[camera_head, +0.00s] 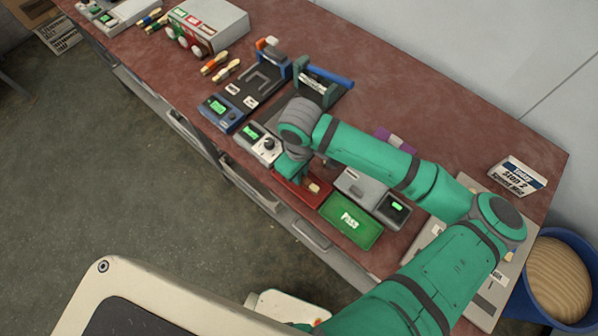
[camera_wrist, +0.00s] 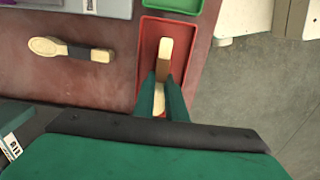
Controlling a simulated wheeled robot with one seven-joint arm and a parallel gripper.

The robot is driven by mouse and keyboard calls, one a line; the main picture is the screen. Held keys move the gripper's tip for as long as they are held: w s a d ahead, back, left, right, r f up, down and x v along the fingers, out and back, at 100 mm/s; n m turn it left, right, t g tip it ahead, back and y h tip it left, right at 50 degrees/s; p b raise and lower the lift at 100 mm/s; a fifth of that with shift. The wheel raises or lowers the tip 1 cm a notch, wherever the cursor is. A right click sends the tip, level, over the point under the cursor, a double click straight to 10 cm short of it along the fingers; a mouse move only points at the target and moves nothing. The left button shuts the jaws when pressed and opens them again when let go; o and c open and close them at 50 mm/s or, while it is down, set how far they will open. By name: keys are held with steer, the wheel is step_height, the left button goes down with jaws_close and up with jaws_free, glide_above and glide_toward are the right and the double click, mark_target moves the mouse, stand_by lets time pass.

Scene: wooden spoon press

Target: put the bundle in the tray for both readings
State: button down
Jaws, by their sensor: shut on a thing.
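My gripper (camera_wrist: 167,88) is shut on a pale wooden bundle (camera_wrist: 165,50), which shows above and between the fingers in the wrist view. The bundle is over or inside the red tray (camera_wrist: 147,60); I cannot tell whether it touches the floor of the tray. In the head view the red tray (camera_head: 285,191) lies below my gripper (camera_head: 292,176), and one pale end of the bundle (camera_head: 314,187) shows. The green tray (camera_head: 350,219) marked PASS adjoins the red one and looks empty. Another wooden spoon bundle with a dark band (camera_wrist: 78,51) lies on the table, left of the red tray in the wrist view.
Grey devices with green displays stand by the trays, one (camera_head: 397,209) to the right and one (camera_head: 258,143) to the left. A blue-and-black press (camera_head: 265,82) stands further left. Several banded bundles (camera_head: 222,68) lie beyond it. A blue bin (camera_head: 550,278) stands at the right.

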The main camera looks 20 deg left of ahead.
steer(key=c, duration=1.8)
jaws_free()
steer(key=shift+f, duration=0.1)
steer(key=shift+o, duration=0.2)
